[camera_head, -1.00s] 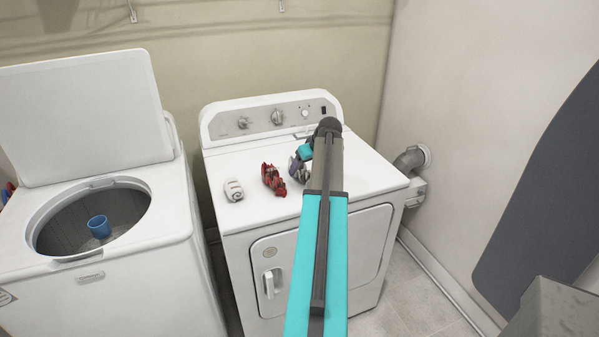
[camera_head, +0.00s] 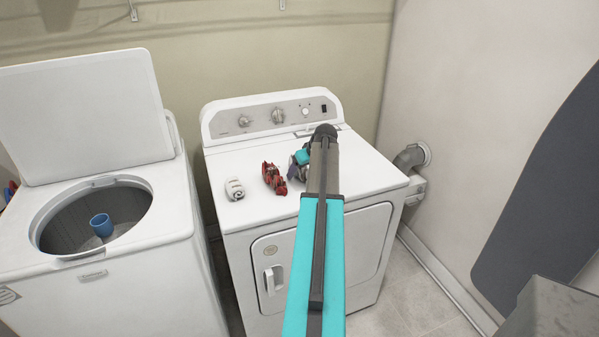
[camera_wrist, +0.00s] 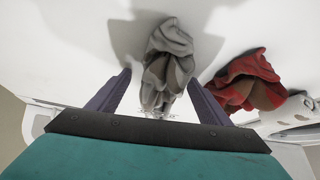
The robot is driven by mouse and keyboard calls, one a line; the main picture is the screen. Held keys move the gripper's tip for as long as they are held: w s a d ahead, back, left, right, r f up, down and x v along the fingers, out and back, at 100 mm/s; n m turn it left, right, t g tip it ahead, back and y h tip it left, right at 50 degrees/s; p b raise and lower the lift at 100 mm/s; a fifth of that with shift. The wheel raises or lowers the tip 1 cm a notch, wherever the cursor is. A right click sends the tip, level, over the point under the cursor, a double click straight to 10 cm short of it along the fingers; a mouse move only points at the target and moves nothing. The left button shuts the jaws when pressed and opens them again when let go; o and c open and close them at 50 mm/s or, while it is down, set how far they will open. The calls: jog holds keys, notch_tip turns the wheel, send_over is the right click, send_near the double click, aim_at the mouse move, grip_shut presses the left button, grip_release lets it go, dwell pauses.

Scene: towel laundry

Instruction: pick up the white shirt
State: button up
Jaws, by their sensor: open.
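My gripper (camera_wrist: 158,82) is open, with one purple finger on each side of the cloth's near end. I cannot tell whether the fingers touch it.
A red and brown cloth (camera_head: 273,178) lies beside it on the dryer (camera_head: 350,170). A white rolled cloth with grey markings (camera_head: 234,189) lies farther left. An open washer (camera_head: 170,215) stands at left. The dryer's right top is clear.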

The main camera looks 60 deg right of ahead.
jog(key=c, duration=1.2)
jog(key=shift+r, duration=0.1)
jog(key=shift+r+b, duration=0.8)
jog(key=shift+r, duration=0.75)
jog(key=shift+s+a+r, duration=0.1)
jog(key=shift+s+a, duration=0.1)
jog(key=s+a+b, duration=0.1)
jog(key=s+a, duration=0.2)
jog(key=s+a+r+b, duration=0.1)
jog(key=s+a, duration=0.2)
jog(key=a, duration=0.1)
jog(key=s+a+b, duration=0.1)
jog(key=s+a, duration=0.2)
jog(key=s, duration=0.1)
jog(key=shift+a+r+b, duration=0.2)
jog(key=shift+b, duration=0.15)
jog(key=shift+s+a+r, duration=0.1)
jog(key=shift+s+a, duration=0.25)
